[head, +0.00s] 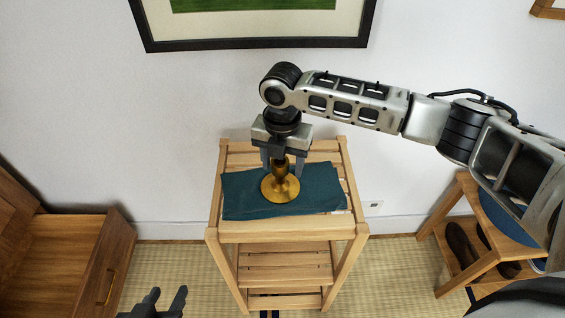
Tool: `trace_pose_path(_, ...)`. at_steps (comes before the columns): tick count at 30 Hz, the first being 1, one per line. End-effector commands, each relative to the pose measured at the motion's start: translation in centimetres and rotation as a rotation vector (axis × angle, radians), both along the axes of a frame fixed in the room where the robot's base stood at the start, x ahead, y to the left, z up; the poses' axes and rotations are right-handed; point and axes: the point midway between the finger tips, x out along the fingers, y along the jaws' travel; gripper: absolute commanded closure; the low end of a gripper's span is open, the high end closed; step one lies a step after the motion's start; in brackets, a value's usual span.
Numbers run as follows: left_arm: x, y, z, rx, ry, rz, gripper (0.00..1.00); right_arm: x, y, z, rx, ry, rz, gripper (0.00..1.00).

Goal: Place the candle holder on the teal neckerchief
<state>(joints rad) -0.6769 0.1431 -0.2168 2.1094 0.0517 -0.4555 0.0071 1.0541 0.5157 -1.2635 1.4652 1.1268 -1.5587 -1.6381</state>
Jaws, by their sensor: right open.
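The brass-coloured candle holder (281,188) stands upright on the teal neckerchief (238,193), with its round base on the cloth. The neckerchief lies flat over the top of a small wooden slatted stand. My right gripper (283,170) points down over the candle holder, its open fingers on either side of the stem. The top of the candle holder is partly hidden by the gripper. My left gripper (167,298) is low at the bottom left edge, open and empty, away from the stand.
The wooden stand (285,236) has lower slatted shelves. A wooden cabinet (70,255) is at the left, and a wooden rack (452,220) with dark shoes is at the right. A framed picture (365,30) hangs on the white wall behind.

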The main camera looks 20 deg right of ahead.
Motion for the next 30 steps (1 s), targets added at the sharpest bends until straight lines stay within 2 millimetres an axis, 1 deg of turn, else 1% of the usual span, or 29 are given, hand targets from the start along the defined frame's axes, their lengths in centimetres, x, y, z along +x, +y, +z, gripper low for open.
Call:
trace_pose_path(5, 0.0, 0.0, 0.1, -0.001, 0.0, 0.001, 0.6, 0.1, 0.0, 3.3, 0.002, -0.005, 0.0, 0.44)
trace_pose_path(12, 0.0, 0.0, 0.3, 0.001, -0.001, 0.0, 0.6, 0.1, 0.0, 8.8, 0.002, -0.005, -0.001, 0.44)
trace_pose_path(16, 0.0, 0.0, 0.3, 0.002, -0.002, 0.0, 0.6, 0.1, 0.0, 10.9, 0.002, -0.004, -0.001, 0.44)
trace_pose_path(18, 0.0, 0.0, 0.3, 0.002, -0.002, 0.0, 0.6, 0.2, 0.0, 11.8, 0.001, -0.003, -0.001, 0.44)
trace_pose_path(21, 0.0, 0.0, 0.3, 0.003, -0.002, -0.001, 0.6, 0.1, 0.0, 12.4, 0.0, -0.001, -0.001, 0.44)
trace_pose_path(30, 0.0, 0.0, 0.3, 0.004, -0.001, -0.001, 0.6, 0.1, 0.0, 12.8, 0.001, -0.002, -0.001, 0.44)
